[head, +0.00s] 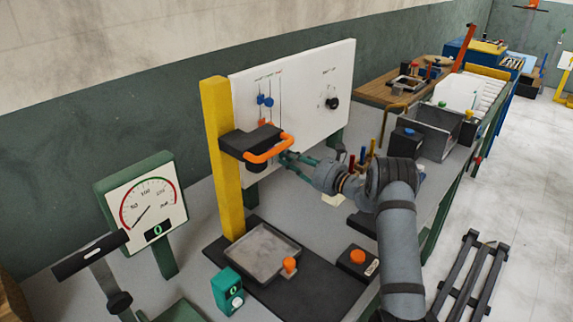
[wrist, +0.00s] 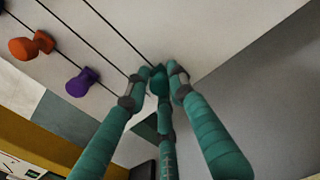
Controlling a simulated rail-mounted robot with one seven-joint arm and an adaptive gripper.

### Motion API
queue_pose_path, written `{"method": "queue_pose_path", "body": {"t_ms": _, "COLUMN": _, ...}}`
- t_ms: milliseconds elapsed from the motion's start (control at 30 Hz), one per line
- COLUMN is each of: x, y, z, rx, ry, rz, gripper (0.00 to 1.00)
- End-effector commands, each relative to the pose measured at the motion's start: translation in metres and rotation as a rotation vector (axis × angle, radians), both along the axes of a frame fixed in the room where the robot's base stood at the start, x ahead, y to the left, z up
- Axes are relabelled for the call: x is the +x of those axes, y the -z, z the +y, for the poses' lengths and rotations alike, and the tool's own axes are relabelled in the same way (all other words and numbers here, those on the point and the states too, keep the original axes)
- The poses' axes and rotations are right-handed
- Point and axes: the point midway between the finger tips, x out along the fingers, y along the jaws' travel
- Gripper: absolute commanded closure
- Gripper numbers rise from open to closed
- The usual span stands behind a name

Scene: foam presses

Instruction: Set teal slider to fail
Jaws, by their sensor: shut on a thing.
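In the wrist view, the teal slider knob (wrist: 158,80) sits on the pale panel at the lower end of a dark diagonal slot line. The teal fingers of my gripper (wrist: 156,88) are closed around it, with fingertips on both sides. In the head view, my gripper (head: 287,158) reaches the lower part of the white upright panel (head: 308,80), just behind an orange handle. The teal knob cannot be made out there. Any fail marking is too small to read.
The orange handle (head: 269,149) on a yellow post (head: 220,160) stands close to my gripper. A gauge (head: 147,203) stands at left.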

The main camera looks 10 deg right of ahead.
Motion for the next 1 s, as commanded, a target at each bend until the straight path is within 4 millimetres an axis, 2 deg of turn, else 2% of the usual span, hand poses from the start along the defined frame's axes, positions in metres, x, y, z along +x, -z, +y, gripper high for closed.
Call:
{"method": "queue_pose_path", "body": {"t_ms": 367, "x": 0.004, "y": -0.006, "z": -0.008, "rx": 0.005, "ry": 0.015, "rz": -0.011, "gripper": 1.0}}
{"method": "queue_pose_path", "body": {"t_ms": 400, "x": 0.004, "y": -0.007, "z": -0.008, "rx": 0.005, "ry": 0.015, "rz": -0.011, "gripper": 0.76}}
{"method": "queue_pose_path", "body": {"t_ms": 600, "x": 0.004, "y": -0.005, "z": -0.007, "rx": 0.004, "ry": 0.014, "rz": -0.008, "gripper": 0.64}}
{"method": "queue_pose_path", "body": {"t_ms": 867, "x": 0.002, "y": -0.002, "z": -0.006, "rx": 0.0, "ry": 0.01, "rz": -0.002, "gripper": 0.64}}
{"method": "queue_pose_path", "body": {"t_ms": 1000, "x": -0.006, "y": -0.001, "z": -0.014, "rx": 0.0, "ry": 0.012, "rz": 0.0, "gripper": 0.64}}
